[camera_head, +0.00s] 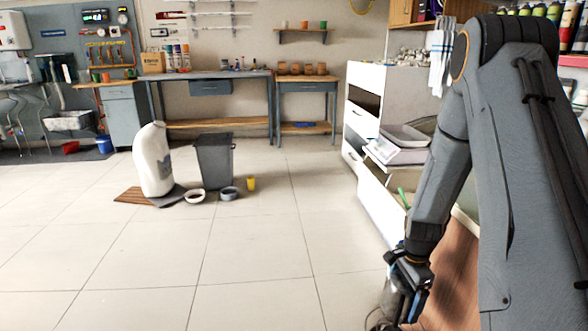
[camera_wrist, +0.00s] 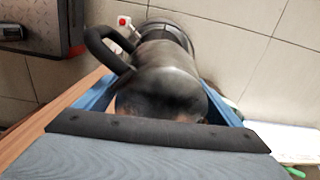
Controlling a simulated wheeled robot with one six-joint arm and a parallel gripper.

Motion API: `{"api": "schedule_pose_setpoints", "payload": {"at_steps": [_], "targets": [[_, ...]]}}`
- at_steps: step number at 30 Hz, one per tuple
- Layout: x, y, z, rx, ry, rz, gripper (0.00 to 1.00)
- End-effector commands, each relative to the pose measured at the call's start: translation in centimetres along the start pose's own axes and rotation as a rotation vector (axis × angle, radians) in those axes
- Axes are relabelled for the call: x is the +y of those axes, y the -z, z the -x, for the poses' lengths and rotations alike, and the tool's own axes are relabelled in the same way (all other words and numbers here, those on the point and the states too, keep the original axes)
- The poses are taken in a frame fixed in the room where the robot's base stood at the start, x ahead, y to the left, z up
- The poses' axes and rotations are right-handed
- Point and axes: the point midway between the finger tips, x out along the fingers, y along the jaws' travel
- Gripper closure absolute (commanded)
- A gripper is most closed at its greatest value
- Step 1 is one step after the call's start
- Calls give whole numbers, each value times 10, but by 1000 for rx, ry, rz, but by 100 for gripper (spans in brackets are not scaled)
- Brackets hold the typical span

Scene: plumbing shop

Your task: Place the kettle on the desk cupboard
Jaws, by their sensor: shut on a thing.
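The kettle (camera_wrist: 165,75) is a dark, shiny metal body with a black looped handle (camera_wrist: 103,48), seen in the wrist view. My gripper (camera_wrist: 160,105) is shut on it, with blue finger parts on both sides of the body. In the head view my gripper (camera_head: 408,282) is at the lower right, and only a small grey part of the kettle (camera_head: 387,300) shows beside it. The grey cupboard (camera_head: 124,117) under a wooden worktop at the back left may be the desk cupboard; I cannot tell for sure.
A white drawer unit (camera_head: 366,112) and a low counter (camera_head: 379,203) stand on the right, near my arm. A grey bin (camera_head: 214,162), a white bottle-shaped thing (camera_head: 152,160) and a yellow cup (camera_head: 251,184) stand mid-floor. Workbenches (camera_head: 210,75) line the back wall. The front-left floor is clear.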

Motion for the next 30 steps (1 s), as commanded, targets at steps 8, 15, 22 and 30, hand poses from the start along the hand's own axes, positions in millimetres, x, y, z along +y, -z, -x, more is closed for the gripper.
{"api": "schedule_pose_setpoints", "payload": {"at_steps": [8, 15, 22, 30], "targets": [[1, -53, 46, -3, 2, 412, 49], [18, -111, 92, -10, 1, 904, 49], [35, -147, 119, -15, 1, 1238, 49], [50, -170, 136, -20, 2, 1462, 49]]}}
